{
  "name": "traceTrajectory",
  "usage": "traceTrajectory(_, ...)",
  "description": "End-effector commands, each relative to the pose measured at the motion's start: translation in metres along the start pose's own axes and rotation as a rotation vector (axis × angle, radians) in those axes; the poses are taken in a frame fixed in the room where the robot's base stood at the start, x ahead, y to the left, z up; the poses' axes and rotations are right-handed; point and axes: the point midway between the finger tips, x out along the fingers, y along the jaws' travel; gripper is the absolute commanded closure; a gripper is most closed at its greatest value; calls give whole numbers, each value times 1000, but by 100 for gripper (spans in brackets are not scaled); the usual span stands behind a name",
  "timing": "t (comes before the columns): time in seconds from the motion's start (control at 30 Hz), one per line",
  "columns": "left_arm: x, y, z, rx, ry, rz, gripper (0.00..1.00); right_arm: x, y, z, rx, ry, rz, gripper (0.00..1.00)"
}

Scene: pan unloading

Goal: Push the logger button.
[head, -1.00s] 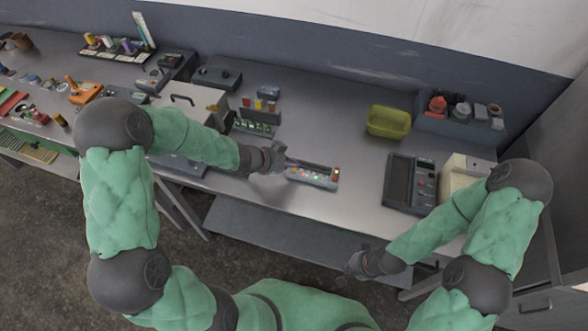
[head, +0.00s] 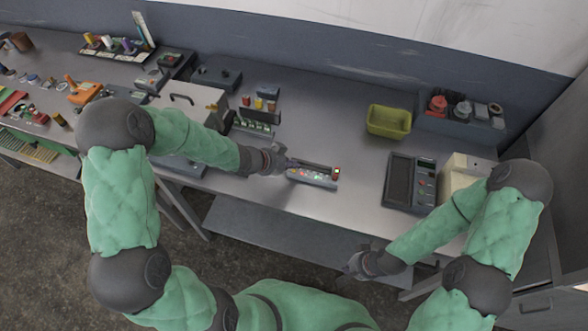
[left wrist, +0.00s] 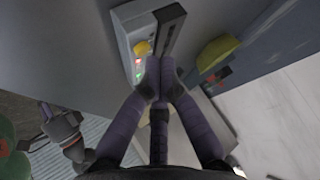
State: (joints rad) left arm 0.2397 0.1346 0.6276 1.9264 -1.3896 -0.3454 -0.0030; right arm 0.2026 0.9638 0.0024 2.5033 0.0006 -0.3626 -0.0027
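A low grey box with small lit buttons, likely the logger (head: 313,180), lies near the front edge of the table. In the left wrist view the box (left wrist: 126,27) shows a yellow part, red and green lights and a dark bar along its side. My left gripper (head: 285,163) is at the left end of the box in the head view. In the left wrist view its fingertips (left wrist: 160,68) are together over the box's near end, with nothing seen between them. I cannot tell whether they touch it. My right gripper (head: 352,266) hangs in front of the table, away from the box.
A dark panel device (head: 408,183) and a cream block (head: 462,178) stand to the right. A yellow-green bin (head: 389,121) stands behind. A small connector rack (head: 258,112) is behind my left gripper. Bare table lies between the box and the bin.

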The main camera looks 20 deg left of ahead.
Motion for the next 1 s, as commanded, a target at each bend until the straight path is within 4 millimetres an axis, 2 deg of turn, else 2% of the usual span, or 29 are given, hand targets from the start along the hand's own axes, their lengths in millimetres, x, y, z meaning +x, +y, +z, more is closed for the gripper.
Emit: traceTrajectory(1.0, 5, 2, 5, 0, 0, 0, 100, 4, 2, 0, 0, 0, 0, 100)
